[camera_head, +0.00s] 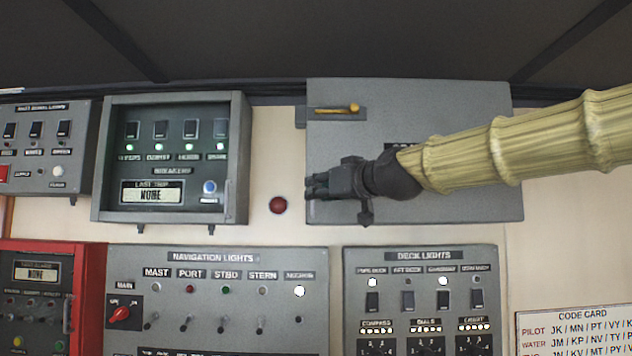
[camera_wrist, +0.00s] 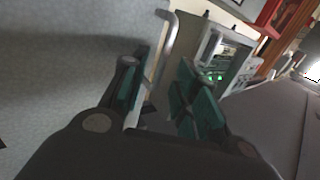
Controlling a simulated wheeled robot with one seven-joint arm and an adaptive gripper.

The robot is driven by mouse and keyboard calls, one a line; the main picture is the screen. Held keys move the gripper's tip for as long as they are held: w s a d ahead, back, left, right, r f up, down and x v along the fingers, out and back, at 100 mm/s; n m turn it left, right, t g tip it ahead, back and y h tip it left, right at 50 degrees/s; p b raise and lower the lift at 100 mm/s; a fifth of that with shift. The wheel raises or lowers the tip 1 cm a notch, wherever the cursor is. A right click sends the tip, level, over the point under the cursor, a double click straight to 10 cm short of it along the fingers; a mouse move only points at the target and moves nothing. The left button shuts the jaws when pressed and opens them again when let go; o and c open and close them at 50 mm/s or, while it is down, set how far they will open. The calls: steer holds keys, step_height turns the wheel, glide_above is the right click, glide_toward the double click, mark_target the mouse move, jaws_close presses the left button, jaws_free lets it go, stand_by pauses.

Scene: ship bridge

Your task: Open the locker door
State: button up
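The locker is a grey wall cabinet with a flat door (camera_head: 460,120) at the upper right of the head view; the door looks closed. A yellow lever with a round knob (camera_head: 353,107) lies horizontal at its upper left corner. My gripper (camera_head: 314,187) is in front of the door's lower left edge, pointing left, below the lever. In the wrist view my gripper (camera_wrist: 162,88) is open. A bent metal bar handle (camera_wrist: 167,48) stands off the grey door and runs down between the fingers, close to the left one. Contact cannot be told. The gripper hides the handle in the head view.
A grey breaker box (camera_head: 242,160) stands left of the locker, with a red button (camera_head: 278,205) on the wall between them. Navigation lights (camera_head: 215,257) and deck lights (camera_head: 425,256) panels are below. A code card (camera_head: 580,315) is at lower right.

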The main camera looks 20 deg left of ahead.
steer(key=shift+p+x, duration=0.35)
steer(key=shift+x, duration=0.85)
jaws_close()
